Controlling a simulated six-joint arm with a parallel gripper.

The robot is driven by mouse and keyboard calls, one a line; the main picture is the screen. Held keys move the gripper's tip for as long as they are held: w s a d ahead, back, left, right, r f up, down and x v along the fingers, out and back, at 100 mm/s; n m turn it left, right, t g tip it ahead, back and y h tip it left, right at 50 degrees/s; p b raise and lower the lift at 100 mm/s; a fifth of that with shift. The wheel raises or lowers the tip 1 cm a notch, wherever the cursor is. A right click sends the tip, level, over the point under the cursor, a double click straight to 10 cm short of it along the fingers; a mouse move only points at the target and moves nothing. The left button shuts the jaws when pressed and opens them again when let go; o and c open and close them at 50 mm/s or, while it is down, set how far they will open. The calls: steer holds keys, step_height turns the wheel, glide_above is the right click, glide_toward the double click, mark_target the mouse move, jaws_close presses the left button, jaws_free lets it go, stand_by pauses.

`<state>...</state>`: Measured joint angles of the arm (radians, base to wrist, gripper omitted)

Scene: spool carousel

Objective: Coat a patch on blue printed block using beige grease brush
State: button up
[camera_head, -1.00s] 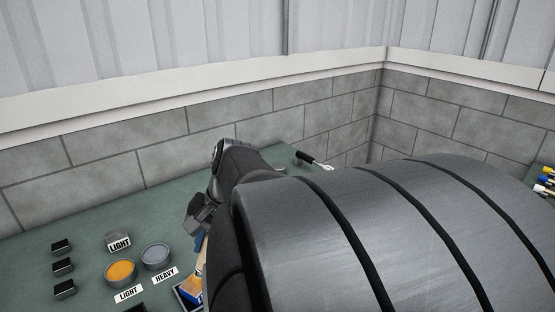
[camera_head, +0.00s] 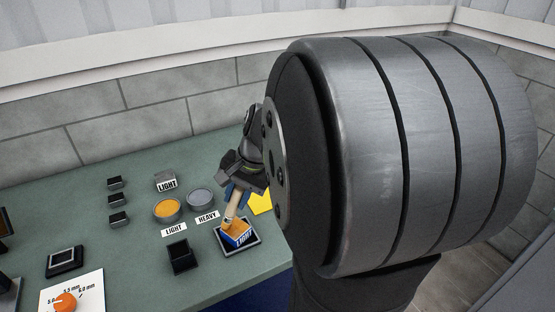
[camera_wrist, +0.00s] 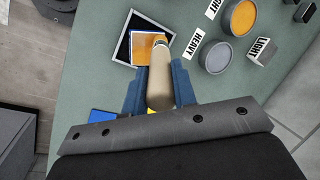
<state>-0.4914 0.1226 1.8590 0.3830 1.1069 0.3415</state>
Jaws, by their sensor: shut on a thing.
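My gripper (camera_head: 238,194) is shut on the beige grease brush (camera_head: 231,210), with its blue fingers on both sides of the handle (camera_wrist: 160,90) in the wrist view. The brush points down at the blue printed block (camera_head: 243,238); its tip is at the block's top, and I cannot tell whether they touch. The block stands in a dark square tray (camera_head: 223,250) and has a "LIGHT" label on its side. Its top looks orange in the wrist view (camera_wrist: 143,50), partly hidden by the brush. The orange "LIGHT" tin (camera_head: 167,209) and grey "HEAVY" tin (camera_head: 201,199) stand to its left.
An empty dark holder (camera_head: 181,258) stands left of the block's tray. A grey block labelled "LIGHT" (camera_head: 165,182) and several small black pieces (camera_head: 118,201) stand farther back. A yellow piece (camera_head: 261,204) lies behind the block. An orange dial (camera_head: 66,302) is at front left.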

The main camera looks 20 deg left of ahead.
steer(key=shift+w+a, duration=0.3)
steer(key=shift+a, duration=0.45)
steer(key=shift+s+d, duration=1.3)
steer(key=shift+d, duration=1.85)
step_height(320, 180, up, 8)
steer(key=shift+a, duration=0.1)
